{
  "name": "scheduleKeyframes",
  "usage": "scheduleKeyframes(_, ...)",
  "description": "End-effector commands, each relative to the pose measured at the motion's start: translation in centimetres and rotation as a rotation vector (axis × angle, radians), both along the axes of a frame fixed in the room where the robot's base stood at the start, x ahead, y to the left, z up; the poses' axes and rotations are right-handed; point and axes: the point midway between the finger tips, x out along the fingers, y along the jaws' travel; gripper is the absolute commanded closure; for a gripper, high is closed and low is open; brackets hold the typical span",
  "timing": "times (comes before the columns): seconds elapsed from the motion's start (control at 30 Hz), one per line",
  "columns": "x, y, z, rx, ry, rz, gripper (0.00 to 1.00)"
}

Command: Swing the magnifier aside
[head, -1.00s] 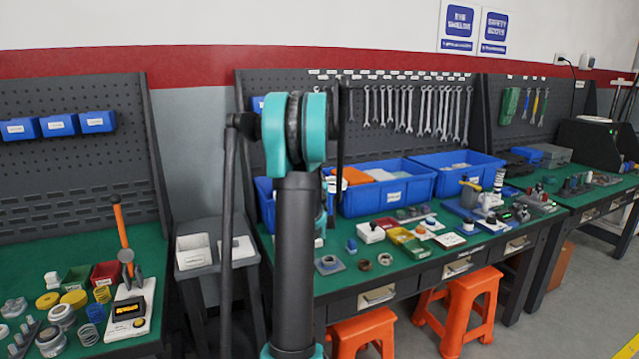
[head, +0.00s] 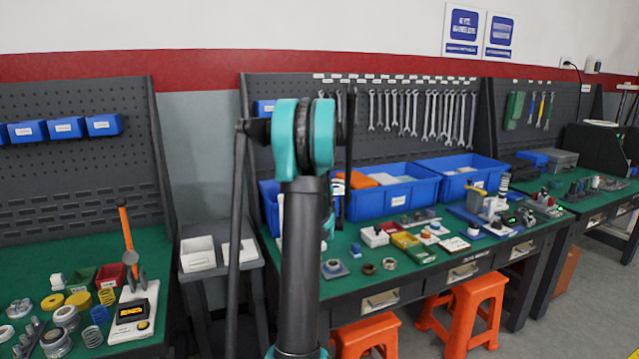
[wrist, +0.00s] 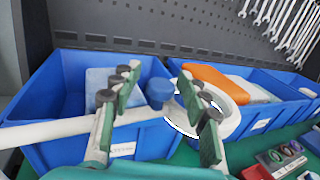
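The magnifier shows in the wrist view as a white round ring head (wrist: 232,118) on a long white arm (wrist: 45,131), with a dark blue knob (wrist: 159,91) at the joint. My gripper (wrist: 160,76) is open, its green and dark fingers spread to either side of the knob and over the white arm and ring edge. I cannot tell whether the fingers touch it. In the head view my own arm covers the gripper and most of the magnifier.
Blue bins (head: 391,203) stand behind the magnifier on the green bench (head: 345,282); one holds an orange item (wrist: 216,83). Small parts lie on the bench to the right. A grey stand (head: 219,282) is at left, and orange stools (head: 366,334) are in front.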

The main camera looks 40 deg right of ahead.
Motion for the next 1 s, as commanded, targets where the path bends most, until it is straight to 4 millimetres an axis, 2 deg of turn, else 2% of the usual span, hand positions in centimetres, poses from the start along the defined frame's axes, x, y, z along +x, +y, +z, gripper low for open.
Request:
scheduleKeyframes(0.23,-0.2,0.1,0.0,0.000,0.000,-0.001,0.56)
scheduleKeyframes(0.37,-1.1,0.6,0.0,0.000,0.000,-0.001,0.56)
scheduleKeyframes(0.8,-8.1,5.1,0.0,0.000,0.000,-0.002,0.56)
scheduleKeyframes(1.0,-9.8,6.2,0.0,0.000,0.000,0.000,0.56)
